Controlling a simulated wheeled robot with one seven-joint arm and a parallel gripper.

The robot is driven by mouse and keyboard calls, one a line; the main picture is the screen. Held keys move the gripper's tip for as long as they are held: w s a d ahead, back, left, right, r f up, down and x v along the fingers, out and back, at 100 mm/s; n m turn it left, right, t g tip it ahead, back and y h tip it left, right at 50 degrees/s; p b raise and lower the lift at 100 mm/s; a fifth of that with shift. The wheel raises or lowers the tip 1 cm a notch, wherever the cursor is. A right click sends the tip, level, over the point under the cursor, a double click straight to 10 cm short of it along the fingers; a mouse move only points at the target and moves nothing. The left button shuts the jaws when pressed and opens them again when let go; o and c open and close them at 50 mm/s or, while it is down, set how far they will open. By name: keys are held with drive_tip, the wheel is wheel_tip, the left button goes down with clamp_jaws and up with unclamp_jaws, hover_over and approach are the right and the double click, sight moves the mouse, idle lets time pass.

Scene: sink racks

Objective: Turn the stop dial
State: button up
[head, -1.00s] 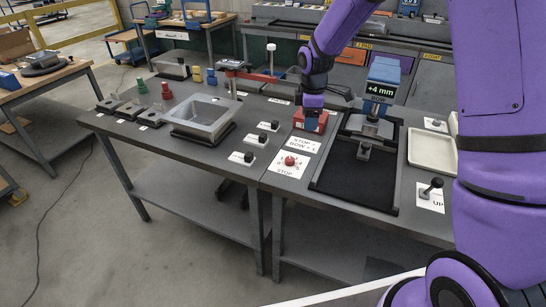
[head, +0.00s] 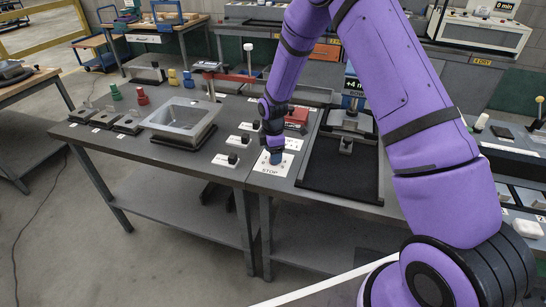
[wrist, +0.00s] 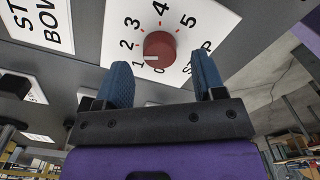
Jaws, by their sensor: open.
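The stop dial (wrist: 159,47) is a round red knob on a white plate numbered 0 to 5, with the word STOP along one side. In the wrist view its pale pointer mark lies near 0 and 1. My gripper (wrist: 163,80) is open, its two blue fingertips on either side of the dial's near edge in that view; I cannot tell whether they touch it. In the head view my gripper (head: 275,156) is over the white STOP plate (head: 270,168) and hides the red dial.
A black tray bed (head: 335,180) lies right of the plate. Small black knobs on white plates (head: 225,160) stand to the left, beside a grey basin (head: 183,118). A red block (head: 297,117) sits behind. A sign (wrist: 38,20) lies left in the wrist view.

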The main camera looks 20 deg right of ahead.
drive_tip(key=shift+f, duration=1)
drive_tip(key=c, duration=0.9)
